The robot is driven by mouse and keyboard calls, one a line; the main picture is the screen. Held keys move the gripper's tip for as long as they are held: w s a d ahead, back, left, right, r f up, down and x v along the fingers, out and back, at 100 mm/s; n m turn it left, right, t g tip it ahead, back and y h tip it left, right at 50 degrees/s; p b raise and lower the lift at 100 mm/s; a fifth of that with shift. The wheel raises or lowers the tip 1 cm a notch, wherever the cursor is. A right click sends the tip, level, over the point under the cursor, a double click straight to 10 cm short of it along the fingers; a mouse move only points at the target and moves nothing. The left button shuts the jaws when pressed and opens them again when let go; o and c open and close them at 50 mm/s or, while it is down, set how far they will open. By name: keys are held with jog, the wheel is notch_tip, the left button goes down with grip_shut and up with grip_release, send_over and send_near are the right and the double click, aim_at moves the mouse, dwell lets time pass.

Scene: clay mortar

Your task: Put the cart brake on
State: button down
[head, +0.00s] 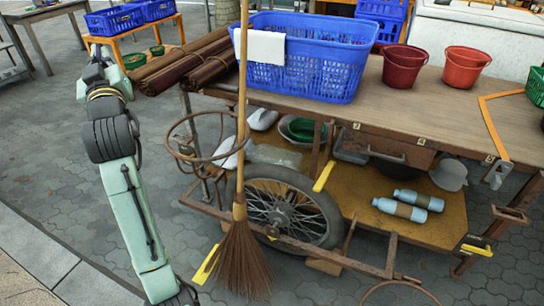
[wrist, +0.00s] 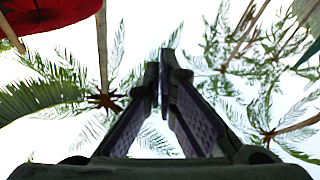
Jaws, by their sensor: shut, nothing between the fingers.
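The wooden cart (head: 440,118) stands across the head view, with a spoked wheel (head: 290,212) under its left half. A short yellow bar (head: 323,177) sits just above and right of the wheel; I cannot tell whether it is the brake lever. Another yellow piece (head: 207,265) is low at the left, beside the broom. A third yellow piece (head: 476,250) is at the lower right frame. My gripper (wrist: 160,72) is shut and empty in the wrist view, pointing up at sky and palms. My arm is left of the cart, apart from it.
A broom (head: 242,245) stands upright in front of the wheel, partly hiding it. A blue basket (head: 305,65) and two red buckets (head: 404,66) are on top. Two bottles (head: 408,206) lie on the lower shelf. A metal ring (head: 190,140) juts left.

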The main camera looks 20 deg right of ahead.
jog(key=w+d+f+m+g+h+p, duration=0.15)
jog(key=d+f, duration=0.25)
jog(key=d, duration=0.5)
jog(key=w+d+f+m+g+h, duration=0.1)
jog(key=w+d+f+g+h, duration=0.25)
jog(key=d, duration=0.45)
jog(key=m+g+y+p, duration=0.3)
jog(key=m+g+p, duration=0.3)
jog(key=g, duration=0.7)
send_over(320, 184)
jog(key=s+a, duration=0.1)
jog(key=s, duration=0.1)
notch_tip(320, 184, down, 28)
jog(key=shift+w+a+r, duration=0.1)
jog(key=shift+r, duration=0.1)
jog(key=shift+f+g+y, duration=0.1)
jog(key=shift+g+y, duration=0.2)
jog(key=shift+f, duration=0.1)
jog(key=b+x, duration=0.6)
jog(key=b, duration=0.1)
jog(key=shift+f+b, duration=0.35)
jog(key=shift+f, duration=0.15)
